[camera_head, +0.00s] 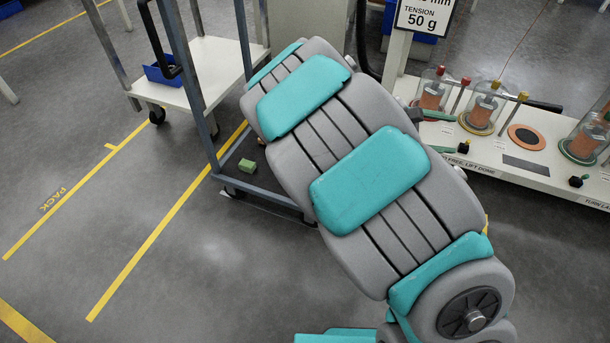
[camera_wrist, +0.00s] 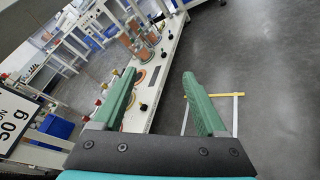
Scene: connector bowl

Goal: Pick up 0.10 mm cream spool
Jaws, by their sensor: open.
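No spool that I can pick out as the 0.10 mm cream one shows in either view. On the white bench at the right of the head view stand copper-orange spools under clear domes: one at the left (camera_head: 431,97), one in the middle (camera_head: 482,110) and one at the right edge (camera_head: 586,142). An orange round pad (camera_head: 527,137) without a dome lies between the last two. In the wrist view, my gripper (camera_wrist: 159,74) has its two green fingers wide apart with nothing between them. Domed spools (camera_wrist: 140,48) show beyond the fingers, apart from them.
The white bench (camera_head: 515,174) has levers and black knobs along it. A sign reading "TENSION 50 g" (camera_head: 424,18) stands at its left end. A wheeled cart with a green block (camera_head: 247,166) stands behind my arm.

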